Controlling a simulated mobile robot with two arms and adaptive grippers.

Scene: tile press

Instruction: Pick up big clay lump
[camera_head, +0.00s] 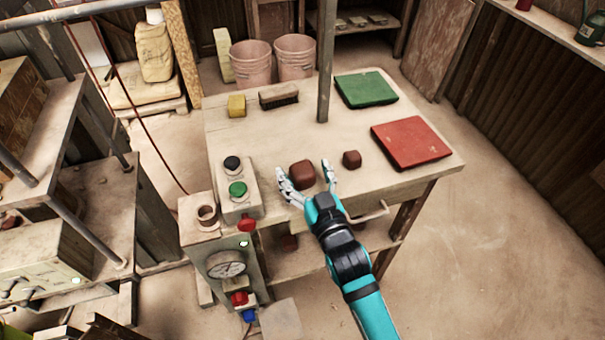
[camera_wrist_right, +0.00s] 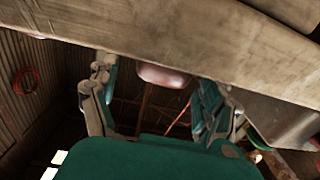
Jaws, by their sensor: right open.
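The big clay lump (camera_head: 302,174) is a reddish-brown rounded block near the front edge of the wooden table. A smaller brown clay lump (camera_head: 352,159) lies to its right. My right gripper (camera_head: 304,169) is open at the table's front edge, one finger to the left of the big lump and the other to its right. It does not visibly grip the lump. In the right wrist view the big lump (camera_wrist_right: 163,76) shows between the two spread fingers, partly hidden by the table edge. My left gripper is not in view.
A green pad (camera_head: 366,90) and a red pad (camera_head: 411,143) lie on the right of the table (camera_head: 300,130). A brush (camera_head: 279,96) and a yellow block (camera_head: 236,106) lie at the back. A post (camera_head: 326,60) rises behind. A button box (camera_head: 240,190) stands left.

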